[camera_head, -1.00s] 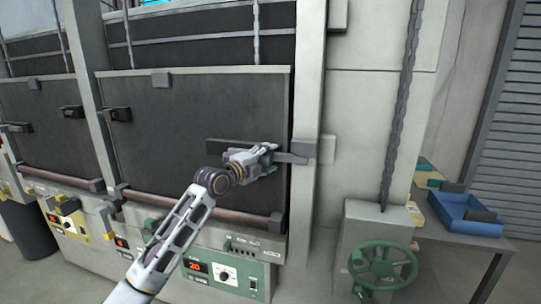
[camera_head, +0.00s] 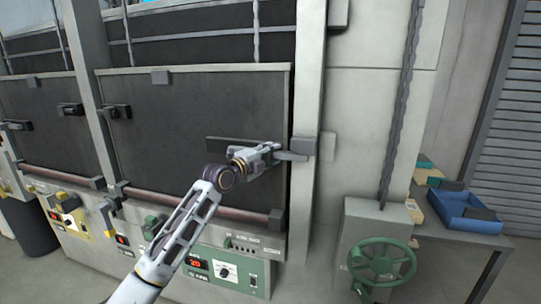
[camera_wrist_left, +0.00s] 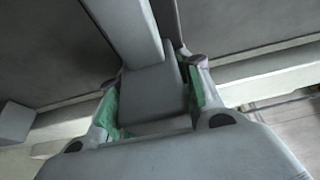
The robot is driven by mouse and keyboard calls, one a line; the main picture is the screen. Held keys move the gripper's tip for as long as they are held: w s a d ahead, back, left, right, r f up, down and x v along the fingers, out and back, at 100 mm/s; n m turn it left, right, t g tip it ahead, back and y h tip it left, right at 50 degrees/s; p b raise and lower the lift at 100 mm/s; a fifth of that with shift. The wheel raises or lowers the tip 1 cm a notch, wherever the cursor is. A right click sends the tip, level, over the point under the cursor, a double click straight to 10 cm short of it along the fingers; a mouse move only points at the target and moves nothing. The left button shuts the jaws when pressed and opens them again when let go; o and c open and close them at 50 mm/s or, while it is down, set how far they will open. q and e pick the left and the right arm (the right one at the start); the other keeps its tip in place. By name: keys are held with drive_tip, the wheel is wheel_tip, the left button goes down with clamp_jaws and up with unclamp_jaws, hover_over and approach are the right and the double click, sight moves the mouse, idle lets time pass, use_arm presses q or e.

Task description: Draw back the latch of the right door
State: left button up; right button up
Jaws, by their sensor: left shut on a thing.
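The right door (camera_head: 195,110) is a dark panel in a light frame and is down in its opening. Its latch (camera_head: 293,156) is a grey bar at the door's right edge, reaching to a block on the light post (camera_head: 307,200). My left gripper (camera_head: 274,152) is at the latch in the head view. In the left wrist view my left gripper (camera_wrist_left: 155,100) is shut on a grey block of the latch (camera_wrist_left: 155,85), between its green-lined fingers. The gripper hides part of the latch in the head view. My right gripper is not in view.
A green control panel (camera_head: 226,272) lies below the door. A green handwheel (camera_head: 382,263) stands on a grey housing at the right, by a hanging chain (camera_head: 401,120). A table with a blue tray (camera_head: 468,212) stands further right.

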use_arm(q)
clamp_jaws()
drive_tip(key=shift+a+f, duration=0.1)
drive_tip(key=shift+w+a+f+b, duration=0.1)
drive_tip(key=shift+w+a+b, duration=0.1)
drive_tip(key=shift+a+b, duration=0.35)
drive_tip(key=shift+w+a+b, duration=0.2)
drive_tip(key=shift+a+b, duration=0.3)
drive_tip(key=shift+a, duration=0.05)
drive_tip(key=shift+w+a+b, duration=0.25)
drive_tip(key=shift+a+b, duration=0.4)
drive_tip(key=shift+a, duration=0.2)
drive_tip(key=shift+w+a+b, duration=0.2)
drive_tip(key=shift+a+b, duration=0.05)
drive_tip(key=shift+a, duration=0.3)
drive_tip(key=shift+w+a+b, duration=0.2)
drive_tip(key=shift+a+b, duration=0.05)
drive_tip(key=shift+a, duration=0.5)
drive_tip(key=shift+d, duration=0.1)
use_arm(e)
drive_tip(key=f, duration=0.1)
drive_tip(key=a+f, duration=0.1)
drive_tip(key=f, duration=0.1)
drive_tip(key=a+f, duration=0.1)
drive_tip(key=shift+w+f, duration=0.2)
